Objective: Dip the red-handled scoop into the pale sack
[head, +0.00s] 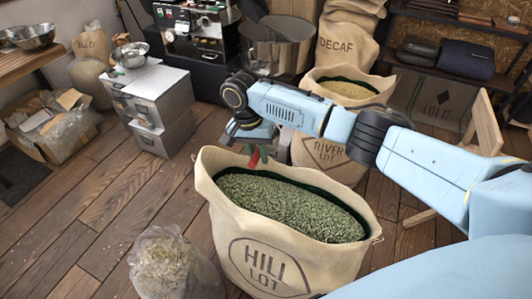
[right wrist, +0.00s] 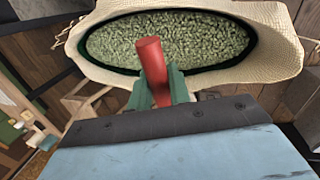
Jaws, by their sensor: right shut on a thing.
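My right gripper (head: 258,152) is over the back-left rim of the pale sack (head: 262,262) marked HILL LOT, which stands open and full of green beans. It is shut on the red-handled scoop (head: 253,160), of which only a bit of red shows in the head view. In the right wrist view the red handle (right wrist: 151,58) stands up between the green fingers (right wrist: 160,88). The sack's rim and beans (right wrist: 210,45) lie beyond it. The scoop's bowl cannot be made out. My left gripper is not in view.
A second sack marked RIVER LOT (head: 325,155) with paler beans stands just behind, and a DECAF sack (head: 350,40) behind that. A clear bag (head: 168,262) sits at the front left. A grey cabinet (head: 150,105) stands at the left; the floor between is free.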

